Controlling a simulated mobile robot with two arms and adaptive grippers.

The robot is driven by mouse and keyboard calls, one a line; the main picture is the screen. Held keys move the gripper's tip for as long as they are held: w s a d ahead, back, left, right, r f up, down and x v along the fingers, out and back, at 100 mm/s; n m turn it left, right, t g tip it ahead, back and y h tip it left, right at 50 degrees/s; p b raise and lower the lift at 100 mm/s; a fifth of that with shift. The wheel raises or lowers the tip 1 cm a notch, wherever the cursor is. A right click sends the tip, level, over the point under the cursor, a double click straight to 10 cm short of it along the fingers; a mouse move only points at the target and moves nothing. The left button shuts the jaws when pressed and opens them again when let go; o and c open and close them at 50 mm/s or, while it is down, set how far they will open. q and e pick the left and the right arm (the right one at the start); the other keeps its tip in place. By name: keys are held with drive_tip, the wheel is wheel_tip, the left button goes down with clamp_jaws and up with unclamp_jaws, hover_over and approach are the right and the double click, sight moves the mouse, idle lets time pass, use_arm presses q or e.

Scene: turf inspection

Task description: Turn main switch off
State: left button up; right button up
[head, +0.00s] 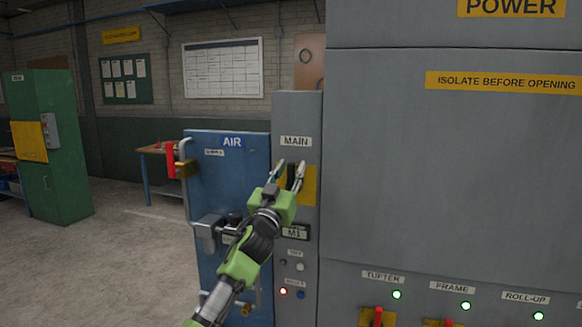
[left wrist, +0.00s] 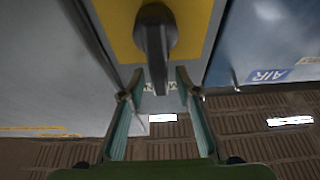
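The main switch shows in the head view as a yellow plate (head: 311,188) under the MAIN label (head: 296,141), on a narrow grey panel. In the left wrist view the switch is a dark handle (left wrist: 156,35) on the yellow plate (left wrist: 118,22). My left gripper (left wrist: 160,84) is open, with one finger on each side of the handle's end. I see gaps between the fingers and the handle. My right gripper is in neither view.
The large grey POWER cabinet (head: 450,170) fills the right, with lit green lamps and red switches below. Floor at left is clear.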

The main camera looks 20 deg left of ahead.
use_arm(q)
drive_tip(key=shift+w+r, duration=0.1)
drive_tip(key=shift+w, duration=0.05)
clamp_jaws()
